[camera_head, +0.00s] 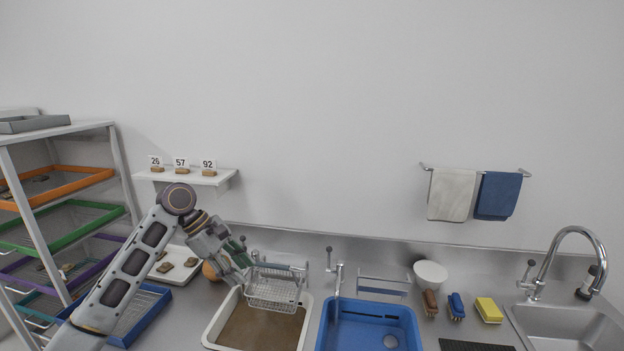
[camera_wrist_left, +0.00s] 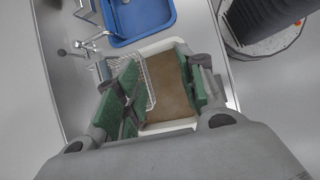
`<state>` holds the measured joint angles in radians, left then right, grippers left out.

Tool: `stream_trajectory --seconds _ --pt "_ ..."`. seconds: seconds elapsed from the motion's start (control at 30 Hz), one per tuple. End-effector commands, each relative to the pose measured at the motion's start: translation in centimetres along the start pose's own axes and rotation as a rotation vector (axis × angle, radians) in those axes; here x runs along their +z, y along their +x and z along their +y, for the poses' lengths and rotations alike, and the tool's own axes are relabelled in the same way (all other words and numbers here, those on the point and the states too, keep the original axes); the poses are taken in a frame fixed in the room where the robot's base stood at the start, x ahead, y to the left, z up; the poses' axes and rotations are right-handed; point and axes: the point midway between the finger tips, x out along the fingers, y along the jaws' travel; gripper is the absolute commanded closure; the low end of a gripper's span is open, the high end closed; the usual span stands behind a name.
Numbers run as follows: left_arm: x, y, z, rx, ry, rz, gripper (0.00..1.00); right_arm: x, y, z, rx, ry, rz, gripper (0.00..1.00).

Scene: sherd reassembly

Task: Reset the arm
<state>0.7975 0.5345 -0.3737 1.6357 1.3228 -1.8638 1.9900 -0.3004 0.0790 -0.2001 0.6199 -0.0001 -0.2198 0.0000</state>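My left arm (camera_head: 132,268) reaches in from the left in the head view. Its gripper (camera_head: 243,262) is above the left edge of a white basin (camera_head: 212,333) holding brown, murky contents, beside a wire basket (camera_head: 272,290). In the left wrist view the two green-padded fingers (camera_wrist_left: 162,88) stand well apart with nothing gripped between them. The wire basket (camera_wrist_left: 148,82) and brown basin contents (camera_wrist_left: 163,95) show beyond and between the fingers. My right gripper is in neither view.
A blue basin (camera_head: 369,309) with a tap stands right of the white one. Brushes (camera_head: 456,306), a yellow sponge (camera_head: 488,310) and a bowl (camera_head: 430,274) lie farther right, near the sink (camera_head: 570,325). A rack of coloured trays (camera_head: 62,185) is at left; a numbered shelf (camera_head: 186,176) hangs behind.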

Motion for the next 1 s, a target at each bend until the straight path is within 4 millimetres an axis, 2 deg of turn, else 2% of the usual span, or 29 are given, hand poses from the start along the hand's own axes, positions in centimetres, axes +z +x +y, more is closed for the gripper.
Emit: stream_trajectory --seconds 0.33,0.57,1.0 --pt "-0.3 2.0 -0.7 0.001 0.064 0.014 0.61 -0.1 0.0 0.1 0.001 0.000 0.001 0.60" --pt "-0.8 4.4 -1.6 0.005 0.144 0.033 0.61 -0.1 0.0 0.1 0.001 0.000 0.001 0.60" --pt "-2.1 11.5 -5.6 0.013 0.425 0.100 0.61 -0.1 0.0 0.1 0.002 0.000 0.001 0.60"
